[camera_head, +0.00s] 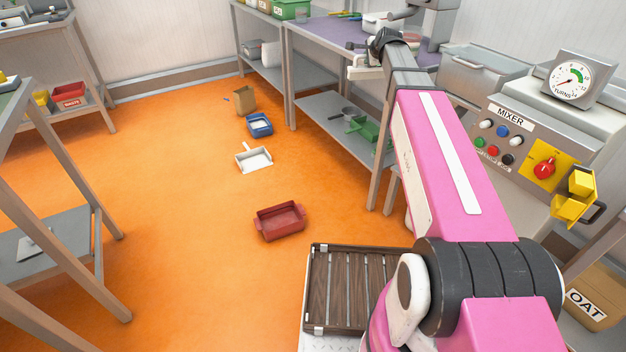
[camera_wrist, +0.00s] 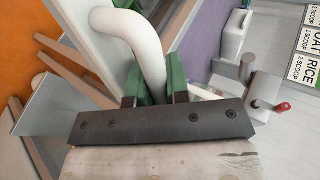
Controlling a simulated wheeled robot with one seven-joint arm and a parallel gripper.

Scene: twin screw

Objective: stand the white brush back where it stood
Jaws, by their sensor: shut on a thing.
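In the wrist view, my gripper (camera_wrist: 156,92) has its green fingers closed around a curved white handle (camera_wrist: 147,45), which I take to be the white brush's. The handle bends over to the left at the top. The brush's head and bristles cannot be made out. In the head view, my arm reaches up to the purple-topped bench (camera_head: 325,32) at the back. My gripper is largely hidden there behind the dark wrist. The place where the brush stood cannot be told from these views.
In the wrist view, a white jug (camera_wrist: 230,42) and a grey device with a red knob (camera_wrist: 262,93) are at right.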

